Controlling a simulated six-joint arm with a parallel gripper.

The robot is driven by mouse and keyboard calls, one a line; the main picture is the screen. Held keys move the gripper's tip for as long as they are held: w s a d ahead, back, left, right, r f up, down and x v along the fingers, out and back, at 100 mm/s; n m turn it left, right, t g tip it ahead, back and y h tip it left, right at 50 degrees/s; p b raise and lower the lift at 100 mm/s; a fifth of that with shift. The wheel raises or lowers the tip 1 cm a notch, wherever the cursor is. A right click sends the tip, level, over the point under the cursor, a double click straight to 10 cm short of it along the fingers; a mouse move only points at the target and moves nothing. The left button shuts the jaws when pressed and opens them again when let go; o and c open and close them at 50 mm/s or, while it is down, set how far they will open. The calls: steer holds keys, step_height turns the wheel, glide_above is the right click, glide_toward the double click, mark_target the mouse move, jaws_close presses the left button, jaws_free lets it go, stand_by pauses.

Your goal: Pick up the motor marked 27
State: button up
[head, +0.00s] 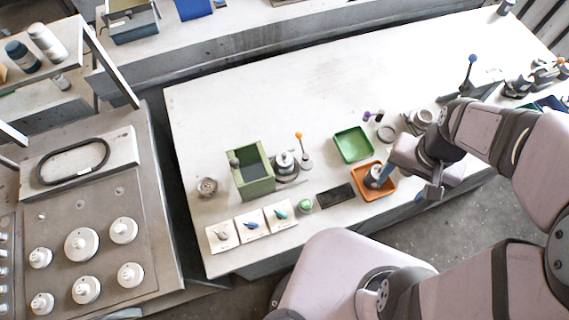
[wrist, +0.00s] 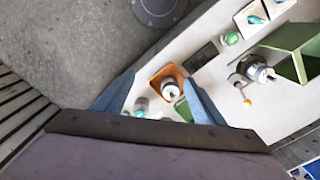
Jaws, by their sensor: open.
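A motor with a dark body and pale top (head: 375,175) stands in the orange tray (head: 388,189). It also shows in the wrist view (wrist: 170,90), inside the orange tray (wrist: 157,73). No number is legible on it, so I cannot tell if it is the one marked 27. My gripper (head: 404,184) is open and empty beside and above the tray. In the wrist view its blue fingers (wrist: 158,78) are spread wide, with the tray and motor seen between them, apart from both.
A green tray (head: 353,145) lies behind the orange one. A dark flat pad (head: 336,196), a green box (head: 254,183) and a silver part (head: 286,163) near an orange-knobbed lever (head: 299,140) stand left. Small parts lie right of the green tray. The table's back middle is clear.

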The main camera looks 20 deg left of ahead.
mark_target(285, 154)
steer(key=a+f+m+b, duration=0.2)
steer(key=a, duration=0.7)
steer(key=w+a+f+m+b, duration=0.1)
steer(key=a+f+m+b, duration=0.1)
steer(key=a, duration=0.8)
steer(key=a+f+m+b, duration=0.2)
steer(key=a+f, duration=0.1)
steer(key=a, duration=0.7)
steer(key=shift+w+a+f, duration=0.1)
steer(key=shift+w+f, duration=0.1)
steer(key=shift+w, duration=0.2)
steer(key=shift+f, duration=1.05)
steer(key=shift+s+f+p, duration=0.15)
steer(key=shift+f+p, duration=0.5)
steer(key=shift+p, duration=0.25)
steer(key=shift+f+p, duration=0.7)
steer(key=shift+f, duration=1.25)
steer(key=shift+c, duration=0.3)
steer(key=c, duration=1.5)
